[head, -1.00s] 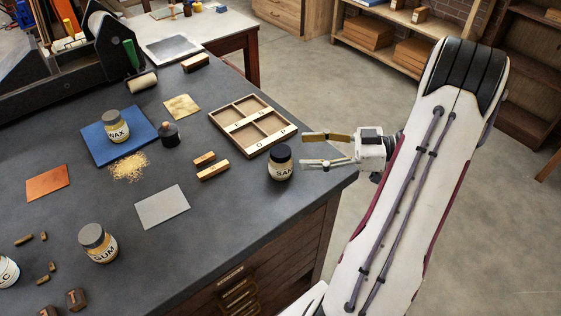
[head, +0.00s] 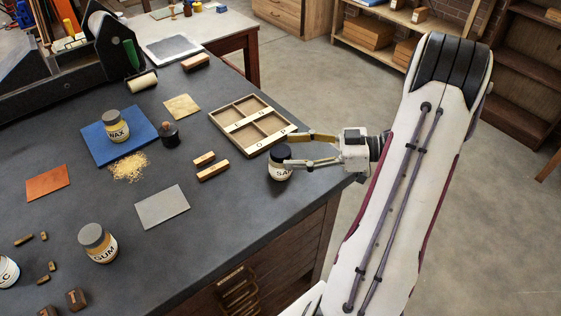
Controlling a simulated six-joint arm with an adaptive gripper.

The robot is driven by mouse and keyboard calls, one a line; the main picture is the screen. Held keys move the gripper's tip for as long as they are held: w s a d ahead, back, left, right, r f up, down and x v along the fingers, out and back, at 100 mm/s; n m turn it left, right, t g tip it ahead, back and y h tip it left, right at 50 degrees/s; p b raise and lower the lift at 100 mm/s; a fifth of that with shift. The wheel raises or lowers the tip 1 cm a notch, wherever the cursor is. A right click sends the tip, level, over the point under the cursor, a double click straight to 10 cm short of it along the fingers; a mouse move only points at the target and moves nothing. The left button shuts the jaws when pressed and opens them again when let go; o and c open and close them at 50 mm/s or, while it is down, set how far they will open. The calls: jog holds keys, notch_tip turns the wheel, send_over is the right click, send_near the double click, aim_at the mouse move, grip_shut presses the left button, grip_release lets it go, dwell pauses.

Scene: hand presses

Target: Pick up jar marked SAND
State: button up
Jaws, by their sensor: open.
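The jar marked SAND (head: 279,172) stands upright near the right edge of the dark worktop, with a black lid and a pale label. Its label is partly hidden by a gripper finger. My gripper (head: 284,149) comes in from the right, open, with its two fingers reaching to the jar near lid height. The near finger crosses in front of the jar and the far finger lies behind the lid. I cannot tell whether either finger touches it.
A wooden compartment tray (head: 252,125) lies just behind the jar. Two wooden blocks (head: 212,171) lie to its left. The WAX jar (head: 116,128) is on a blue mat (head: 97,150); the GUM jar (head: 98,244) stands at front left. The worktop between is mostly clear.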

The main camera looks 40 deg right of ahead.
aim_at(289, 151)
jog(key=shift+x, duration=2.1)
jog(key=c, duration=1.4)
